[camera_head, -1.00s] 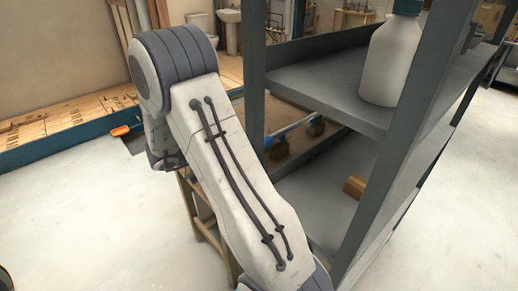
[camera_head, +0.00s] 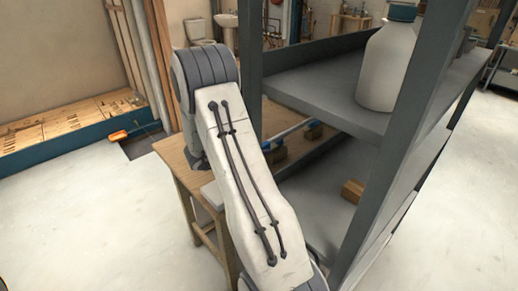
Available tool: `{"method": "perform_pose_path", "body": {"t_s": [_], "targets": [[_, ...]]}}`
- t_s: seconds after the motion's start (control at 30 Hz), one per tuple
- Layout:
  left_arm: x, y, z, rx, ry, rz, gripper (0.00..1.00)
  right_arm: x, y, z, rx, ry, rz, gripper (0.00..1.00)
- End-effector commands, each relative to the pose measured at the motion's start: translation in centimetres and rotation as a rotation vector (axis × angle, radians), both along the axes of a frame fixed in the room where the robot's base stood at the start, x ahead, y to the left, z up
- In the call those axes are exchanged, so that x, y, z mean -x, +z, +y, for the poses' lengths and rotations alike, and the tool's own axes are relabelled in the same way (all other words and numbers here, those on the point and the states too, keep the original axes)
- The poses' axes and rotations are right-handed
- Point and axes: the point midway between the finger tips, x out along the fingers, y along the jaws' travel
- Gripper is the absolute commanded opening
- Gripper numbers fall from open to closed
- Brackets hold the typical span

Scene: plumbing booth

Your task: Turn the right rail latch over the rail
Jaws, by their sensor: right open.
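My right arm (camera_head: 245,185) comes up from the bottom edge and crosses the middle of the head view. It bends at a grey-banded joint beside the shelf post. Its gripper and fingertips are hidden behind the arm link. My left gripper is out of view. A small orange piece (camera_head: 118,135) sits at the edge of a long blue border at the left; I cannot tell whether it is a latch. A blue-and-white rod (camera_head: 285,133) shows behind the shelf post, partly hidden. I cannot make out the right rail latch or the rail for certain.
A grey shelf unit (camera_head: 310,90) stands close on the right, with a white bottle (camera_head: 385,68) on its upper shelf and a small wooden block (camera_head: 352,191) lower down. A wooden table (camera_head: 178,158) stands behind my arm. The pale floor (camera_head: 80,220) at left is clear.

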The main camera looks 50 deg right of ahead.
Motion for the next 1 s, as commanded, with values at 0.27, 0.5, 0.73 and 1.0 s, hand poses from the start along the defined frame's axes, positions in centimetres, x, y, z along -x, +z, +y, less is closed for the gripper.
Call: {"method": "perform_pose_path", "body": {"t_s": [0.27, 0.5, 0.73, 1.0], "targets": [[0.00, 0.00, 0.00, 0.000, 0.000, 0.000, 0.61, -0.02, 0.02, 0.05, 0.000, 0.000, 0.000, 0.00], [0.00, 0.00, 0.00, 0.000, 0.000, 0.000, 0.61, -0.01, 0.02, 0.08, 0.000, 0.000, 0.000, 0.00], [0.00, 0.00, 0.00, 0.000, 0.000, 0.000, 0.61, 0.00, 0.03, 0.10, 0.000, 0.000, 0.000, 0.00], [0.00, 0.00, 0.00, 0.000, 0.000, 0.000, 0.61, 0.01, 0.02, 0.11, 0.000, -0.001, 0.000, 0.00]]}}
